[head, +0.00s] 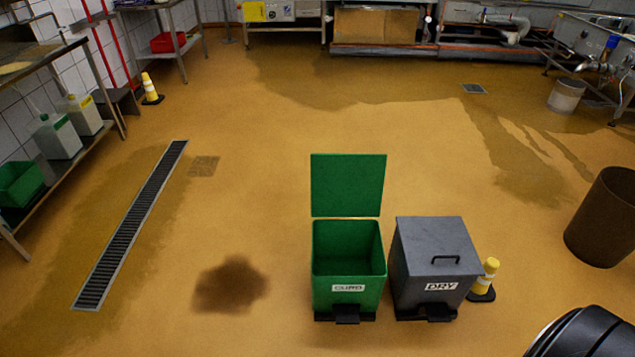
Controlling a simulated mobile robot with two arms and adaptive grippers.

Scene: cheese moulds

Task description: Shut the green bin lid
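The green bin (347,262) stands on the floor near the middle of the head view, with a label on its front that seems to read CURD and a black pedal at its foot. Its green lid (347,185) is open and stands upright at the back edge. The inside of the bin looks empty as far as I can see. Neither of my grippers is in view.
A grey bin (437,255) marked DRY, lid shut, stands just right of the green bin. A yellow-and-white cone (486,278) is beside it. A brown barrel (604,218) stands at right.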

